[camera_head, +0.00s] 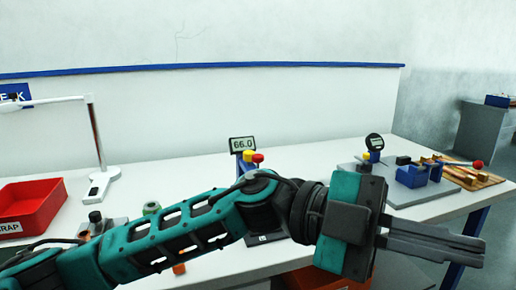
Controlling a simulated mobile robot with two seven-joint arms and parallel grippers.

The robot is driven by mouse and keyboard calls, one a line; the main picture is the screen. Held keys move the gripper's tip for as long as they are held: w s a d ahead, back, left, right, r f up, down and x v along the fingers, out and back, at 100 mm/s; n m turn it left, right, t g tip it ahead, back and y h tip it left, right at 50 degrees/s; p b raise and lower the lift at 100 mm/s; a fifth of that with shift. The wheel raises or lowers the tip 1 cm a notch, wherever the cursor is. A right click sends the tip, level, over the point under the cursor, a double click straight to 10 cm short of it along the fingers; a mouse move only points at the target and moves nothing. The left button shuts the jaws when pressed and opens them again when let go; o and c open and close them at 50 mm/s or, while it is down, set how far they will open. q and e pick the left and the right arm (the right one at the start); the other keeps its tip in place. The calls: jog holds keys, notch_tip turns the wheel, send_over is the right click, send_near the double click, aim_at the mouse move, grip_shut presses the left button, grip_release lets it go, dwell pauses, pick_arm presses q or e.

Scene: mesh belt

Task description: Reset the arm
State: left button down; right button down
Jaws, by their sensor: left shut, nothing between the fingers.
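My left arm comes in from the lower left and stretches across the front of the white table. My left gripper (482,252) is at the lower right, in front of and above the table's front right edge. Its two grey fingers point right and are shut with nothing between them. It touches no object that I can see. My right gripper does not show.
A white table (150,179) holds a red scrap bin (30,207), a white lamp (100,180), a display reading 66.0 (243,144), a dial gauge (375,142) and a blue vise (412,176). My arm hides part of the table's middle. A red bin (312,279) is below.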

pick_arm(q)
jog(key=w+a+n+t+h, duration=0.4)
jog(key=w+n+t+h, duration=0.5)
jog(key=n+t, duration=0.2)
jog(key=w+a+f+n+t+y, duration=0.4)
jog(key=a+f+n+t, duration=0.1)
jog(key=f+n+t, duration=0.25)
jog(key=w+a+f+n+t+y, duration=0.4)
jog(key=f+n+t+y, duration=0.15)
jog(key=n+t, duration=0.3)
jog(key=s+a+f+n+y, duration=0.1)
jog(key=a+f+n+y, duration=0.6)
jog(key=f, duration=0.9)
jog(key=s+a+f+g+y, duration=0.5)
jog(key=s+a+f, duration=0.8)
jog(key=f, duration=0.4)
jog(key=shift+s+a+y, duration=0.35)
jog(key=shift+y, duration=0.3)
